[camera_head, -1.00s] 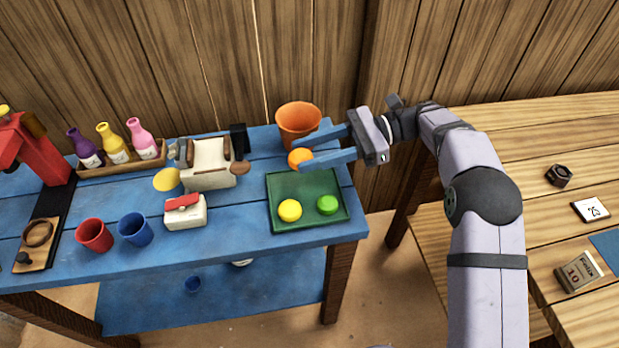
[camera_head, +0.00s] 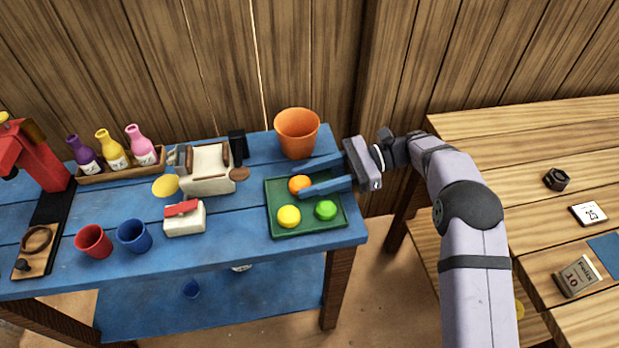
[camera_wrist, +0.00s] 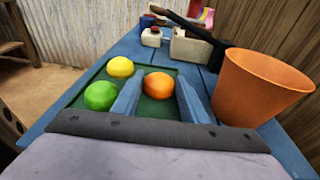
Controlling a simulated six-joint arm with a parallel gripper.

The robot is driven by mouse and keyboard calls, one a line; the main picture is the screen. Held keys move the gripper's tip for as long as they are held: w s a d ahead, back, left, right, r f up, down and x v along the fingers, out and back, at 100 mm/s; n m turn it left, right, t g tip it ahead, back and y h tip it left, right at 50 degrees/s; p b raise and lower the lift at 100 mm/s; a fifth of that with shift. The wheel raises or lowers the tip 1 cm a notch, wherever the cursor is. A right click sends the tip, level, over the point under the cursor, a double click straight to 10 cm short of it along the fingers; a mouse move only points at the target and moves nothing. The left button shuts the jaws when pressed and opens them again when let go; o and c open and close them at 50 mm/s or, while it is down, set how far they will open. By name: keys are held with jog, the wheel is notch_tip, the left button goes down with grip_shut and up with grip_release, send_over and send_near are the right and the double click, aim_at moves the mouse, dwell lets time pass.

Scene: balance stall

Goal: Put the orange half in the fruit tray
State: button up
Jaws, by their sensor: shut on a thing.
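The orange half (camera_head: 298,184) is between the blue fingers of my gripper (camera_head: 311,180), over the back part of the green fruit tray (camera_head: 332,231). In the wrist view the orange half (camera_wrist: 158,85) shows between the two fingertips (camera_wrist: 160,90), inside the tray's outline. My gripper is shut on it. Whether it touches the tray floor I cannot tell. A yellow fruit half (camera_head: 289,216) and a green fruit half (camera_head: 326,210) lie in the front of the tray.
An orange bucket (camera_head: 297,133) stands right behind the tray, close to my gripper. A white toaster-like box (camera_head: 208,168) and a small white box with a red top (camera_head: 184,219) stand to the left. Red (camera_head: 94,241) and blue (camera_head: 134,233) cups are farther left.

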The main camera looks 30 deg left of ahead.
jog(key=shift+f, duration=0.1)
jog(key=o, duration=0.7)
jog(key=shift+o, duration=0.2)
jog(key=b+v, duration=0.1)
jog(key=v, duration=0.8)
jog(key=shift+w+d+b, duration=0.15)
jog(key=shift+d+b, duration=0.05)
jog(key=shift+b, duration=0.15)
jog(key=shift+r+p+v, duration=0.2)
jog(key=shift+p+v, duration=0.3)
jog(key=shift+v, duration=0.75)
